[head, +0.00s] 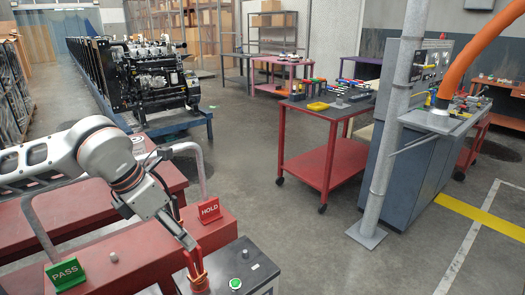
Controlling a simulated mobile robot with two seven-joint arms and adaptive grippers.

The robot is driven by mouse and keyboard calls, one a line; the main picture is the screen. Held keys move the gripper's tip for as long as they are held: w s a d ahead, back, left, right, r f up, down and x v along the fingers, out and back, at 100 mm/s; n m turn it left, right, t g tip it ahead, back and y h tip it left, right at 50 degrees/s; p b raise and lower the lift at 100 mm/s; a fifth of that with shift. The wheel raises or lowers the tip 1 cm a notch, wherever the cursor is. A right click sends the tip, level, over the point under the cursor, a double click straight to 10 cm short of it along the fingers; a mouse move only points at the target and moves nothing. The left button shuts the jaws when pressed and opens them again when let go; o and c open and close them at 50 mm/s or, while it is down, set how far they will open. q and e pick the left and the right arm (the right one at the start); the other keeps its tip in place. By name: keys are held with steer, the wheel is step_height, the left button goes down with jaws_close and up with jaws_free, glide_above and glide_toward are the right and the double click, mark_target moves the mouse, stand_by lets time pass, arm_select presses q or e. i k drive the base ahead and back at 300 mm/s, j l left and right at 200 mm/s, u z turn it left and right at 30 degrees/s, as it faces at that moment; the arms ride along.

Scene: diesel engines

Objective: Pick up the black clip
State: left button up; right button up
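I cannot make out a black clip for certain in the head view. My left gripper (184,240) reaches down from the left, its tip right at a small red-orange pronged item (196,272) on a black-topped box (262,272). I cannot tell whether it touches that item, and its fingers are too small and overlapped to show whether they are open or shut. My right gripper is out of view.
A green PASS sign (66,273) and a red HOLD sign (209,210) stand on red surfaces nearby. A green button (235,283) is on the black-topped box. A red cart (322,160), a grey post (388,150) and an engine (150,78) stand farther off. Open floor lies between.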

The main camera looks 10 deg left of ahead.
mark_target(175, 199)
steer(key=k, duration=1)
